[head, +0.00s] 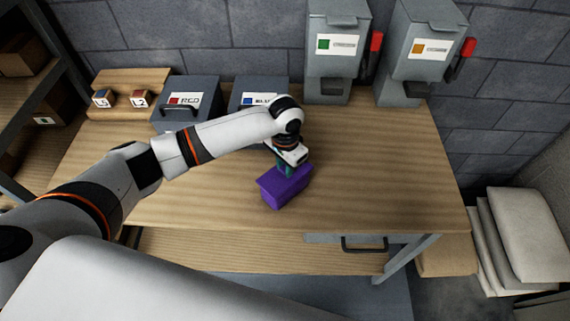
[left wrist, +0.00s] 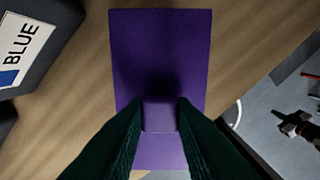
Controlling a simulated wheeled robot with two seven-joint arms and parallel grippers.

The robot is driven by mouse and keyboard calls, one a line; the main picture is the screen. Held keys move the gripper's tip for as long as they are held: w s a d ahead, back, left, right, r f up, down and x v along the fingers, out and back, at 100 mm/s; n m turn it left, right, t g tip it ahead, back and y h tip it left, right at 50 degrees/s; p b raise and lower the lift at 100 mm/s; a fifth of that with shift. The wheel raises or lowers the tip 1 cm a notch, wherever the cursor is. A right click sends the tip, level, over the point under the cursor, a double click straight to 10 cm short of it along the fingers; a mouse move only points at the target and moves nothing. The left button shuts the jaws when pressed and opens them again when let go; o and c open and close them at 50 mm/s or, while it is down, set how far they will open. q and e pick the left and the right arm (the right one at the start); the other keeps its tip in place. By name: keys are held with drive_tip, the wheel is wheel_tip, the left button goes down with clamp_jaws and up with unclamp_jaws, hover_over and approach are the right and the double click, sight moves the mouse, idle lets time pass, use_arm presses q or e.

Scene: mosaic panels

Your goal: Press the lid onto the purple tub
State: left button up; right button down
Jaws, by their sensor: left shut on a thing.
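The purple tub (head: 287,193) stands on the wooden workbench, right of its middle. Its purple lid (left wrist: 160,50) is on top, with an edge jutting out a little at the left in the head view. My left gripper (head: 285,171) is above the tub, pointing down. Its dark fingers are shut on the lid's raised purple grip (left wrist: 159,116), which shows between them in the left wrist view. I cannot tell whether the lid is seated fully or has a small gap under it. My right gripper is not in view.
Behind stand a grey bin marked red (head: 185,118) and a grey bin marked blue (head: 250,92). Two grey dispensers (head: 334,60) with red levers are at the back wall. A wooden rack (head: 130,80) holds small labelled blocks. The bench right of the tub (head: 390,170) is clear.

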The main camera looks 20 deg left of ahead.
use_arm(q)
drive_tip(key=shift+f, duration=0.15)
drive_tip(key=shift+f+p, duration=0.4)
idle(0.8)
drive_tip(key=o, duration=1.5)
drive_tip(key=shift+r+p, duration=0.9)
drive_tip(key=shift+r, duration=2.65)
